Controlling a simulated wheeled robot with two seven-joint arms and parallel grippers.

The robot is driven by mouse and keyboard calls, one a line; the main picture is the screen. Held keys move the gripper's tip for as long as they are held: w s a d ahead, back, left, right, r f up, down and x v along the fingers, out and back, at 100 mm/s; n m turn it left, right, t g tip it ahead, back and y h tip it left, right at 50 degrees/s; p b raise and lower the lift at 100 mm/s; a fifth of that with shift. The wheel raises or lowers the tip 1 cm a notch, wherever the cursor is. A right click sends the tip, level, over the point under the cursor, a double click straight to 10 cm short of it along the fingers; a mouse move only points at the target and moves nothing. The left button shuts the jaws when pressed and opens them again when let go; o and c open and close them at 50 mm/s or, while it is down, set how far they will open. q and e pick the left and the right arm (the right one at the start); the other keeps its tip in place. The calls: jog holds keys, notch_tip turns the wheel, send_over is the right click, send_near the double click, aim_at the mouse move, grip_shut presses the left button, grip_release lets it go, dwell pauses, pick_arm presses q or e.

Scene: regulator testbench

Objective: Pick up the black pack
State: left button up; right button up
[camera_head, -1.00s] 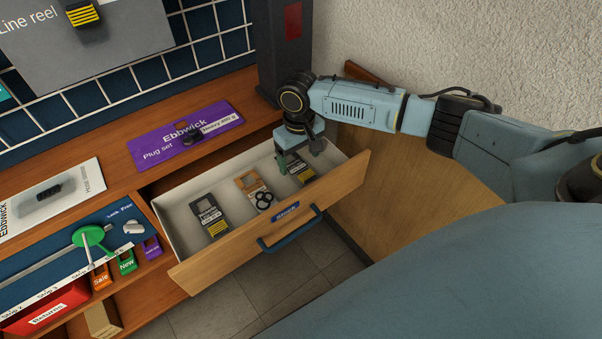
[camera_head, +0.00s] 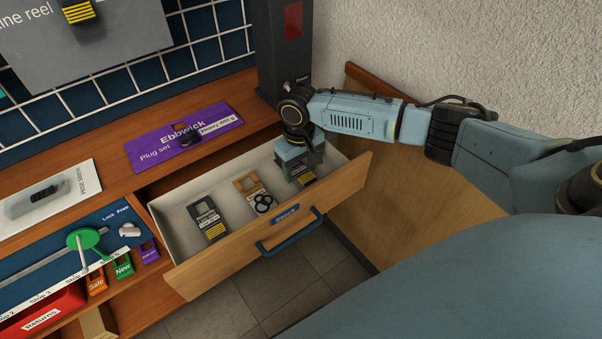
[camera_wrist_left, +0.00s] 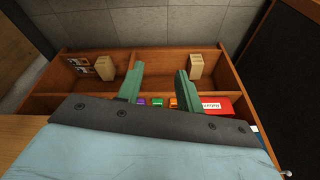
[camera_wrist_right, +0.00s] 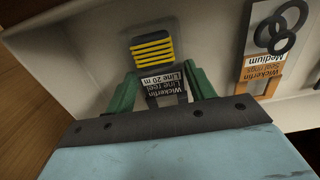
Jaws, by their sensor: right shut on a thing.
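A black pack (camera_head: 307,181) with yellow stripes lies at the right end of the open drawer, partly hidden under my right gripper (camera_head: 300,170). In the right wrist view the pack (camera_wrist_right: 152,50) shows a black reel with yellow line and a "Line reel" label. The green fingers of my right gripper (camera_wrist_right: 162,82) are shut on its labelled end, one on each side. A similar black pack (camera_head: 209,220) with yellow stripes lies at the drawer's left. My left gripper (camera_wrist_left: 160,72) is open and empty above the shelf compartments; it is not in the head view.
An orange pack with black rings (camera_head: 253,192) lies between the two black packs; it also shows in the right wrist view (camera_wrist_right: 266,60). The wooden drawer front (camera_head: 235,252) has a blue handle (camera_head: 290,234). A dark post (camera_head: 285,60) stands behind my right wrist.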

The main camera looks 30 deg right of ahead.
aim_at(299, 169)
jog(key=shift+c, duration=0.9)
jog(key=shift+r, duration=0.2)
